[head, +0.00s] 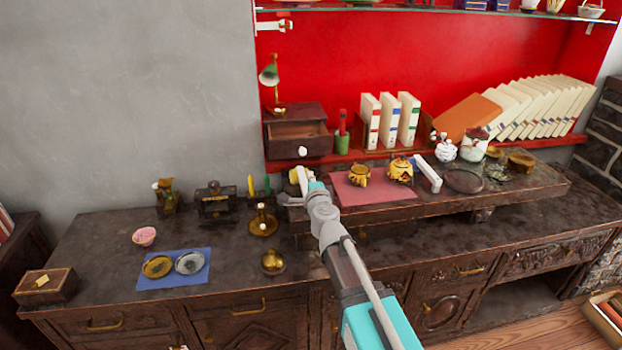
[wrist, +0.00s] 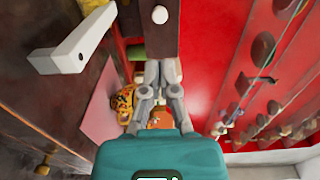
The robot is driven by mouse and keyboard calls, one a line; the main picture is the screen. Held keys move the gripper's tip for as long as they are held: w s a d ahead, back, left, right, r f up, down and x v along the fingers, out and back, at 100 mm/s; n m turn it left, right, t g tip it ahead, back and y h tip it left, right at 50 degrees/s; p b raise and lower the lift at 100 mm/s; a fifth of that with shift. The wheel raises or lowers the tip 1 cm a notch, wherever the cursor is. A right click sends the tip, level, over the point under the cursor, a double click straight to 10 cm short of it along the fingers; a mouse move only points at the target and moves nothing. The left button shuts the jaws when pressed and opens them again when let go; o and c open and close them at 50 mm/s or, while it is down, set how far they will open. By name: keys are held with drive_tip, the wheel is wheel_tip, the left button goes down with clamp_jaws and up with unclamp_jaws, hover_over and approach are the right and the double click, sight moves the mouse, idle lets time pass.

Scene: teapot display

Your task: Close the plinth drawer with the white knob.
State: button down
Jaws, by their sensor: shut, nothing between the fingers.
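The plinth drawer (head: 286,149) is a dark wooden drawer with a round white knob (head: 303,152) on its front. It stands pulled out of its small dark box (head: 284,115), with its inside showing from above. In the wrist view the dark drawer front (wrist: 150,42) and white knob (wrist: 160,14) are at the top. My gripper (wrist: 158,64) is shut and empty, its fingertips close to the lower edge of the drawer front there. I cannot tell whether they touch it. In the head view my gripper (head: 303,176) is just below and in front of the drawer.
A green lamp (head: 269,76) stands on the box. A green cup (head: 342,144) and white binders (head: 389,120) are to the right. Golden teapots (head: 400,170) sit on a pink mat (head: 375,191). A brass candlestick (head: 263,222) stands below left. A white angular piece (wrist: 75,45) is left in the wrist view.

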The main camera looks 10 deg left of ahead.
sight(303, 152)
drive_tip(key=x, duration=1.2)
drive_tip(key=shift+w, duration=0.3)
drive_tip(key=shift+w+a, duration=0.1)
drive_tip(key=x, duration=1.2)
drive_tip(key=shift+w+f, duration=0.1)
drive_tip(key=shift+w, duration=0.25)
drive_tip(key=shift+a, duration=0.1)
drive_tip(key=shift+s, duration=0.1)
drive_tip(key=shift+s+d, duration=0.2)
drive_tip(key=v, duration=1.4)
drive_tip(key=shift+a, duration=0.1)
